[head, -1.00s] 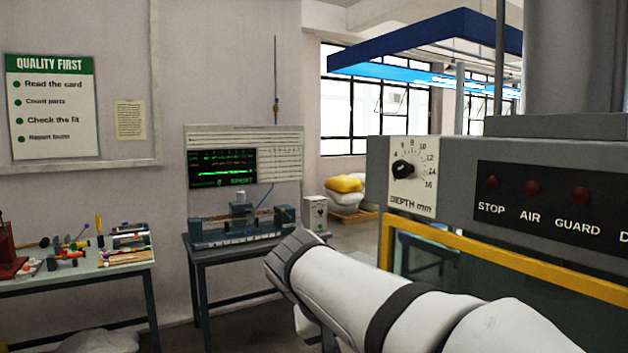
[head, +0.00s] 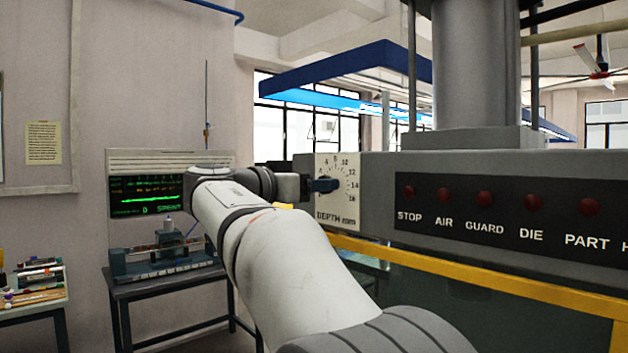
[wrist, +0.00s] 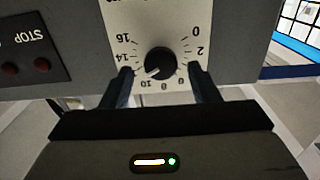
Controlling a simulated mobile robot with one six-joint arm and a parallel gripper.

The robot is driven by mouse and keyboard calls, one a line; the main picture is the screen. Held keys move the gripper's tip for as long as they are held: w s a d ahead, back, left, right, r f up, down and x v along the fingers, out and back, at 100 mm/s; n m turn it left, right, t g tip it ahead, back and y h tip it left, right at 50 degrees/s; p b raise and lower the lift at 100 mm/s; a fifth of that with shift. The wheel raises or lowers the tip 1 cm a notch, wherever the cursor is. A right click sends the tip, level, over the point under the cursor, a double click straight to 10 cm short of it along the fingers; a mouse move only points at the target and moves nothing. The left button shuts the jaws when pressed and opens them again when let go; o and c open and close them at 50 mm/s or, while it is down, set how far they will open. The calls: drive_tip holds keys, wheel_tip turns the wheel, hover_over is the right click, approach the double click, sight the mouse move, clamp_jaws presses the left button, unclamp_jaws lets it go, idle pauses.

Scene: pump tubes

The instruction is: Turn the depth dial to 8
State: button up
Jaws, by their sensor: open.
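The depth dial's black round knob (wrist: 160,62) sits on a white scale plate (wrist: 200,18), seen upside down in the wrist view. A pale mark on the knob faces lower left, toward the 10 side; its exact reading is unclear. My gripper (wrist: 161,70) is open, with one finger on each side of the knob and a visible gap to each. The fingers cover some numbers. In the head view my gripper (head: 322,185) is at the plate (head: 336,211) and hides the knob. Whether the fingertips touch the plate cannot be told.
The dark panel (head: 500,222) with red lamps is right of the dial on the grey machine. A yellow guard frame (head: 450,266) runs below. A bench (head: 180,284) with a fixture and a screen (head: 146,195) stands at left.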

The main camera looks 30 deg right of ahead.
drive_tip(key=shift+w+d, duration=0.15)
drive_tip(key=shift+d, duration=0.8)
drive_tip(key=shift+c, duration=0.2)
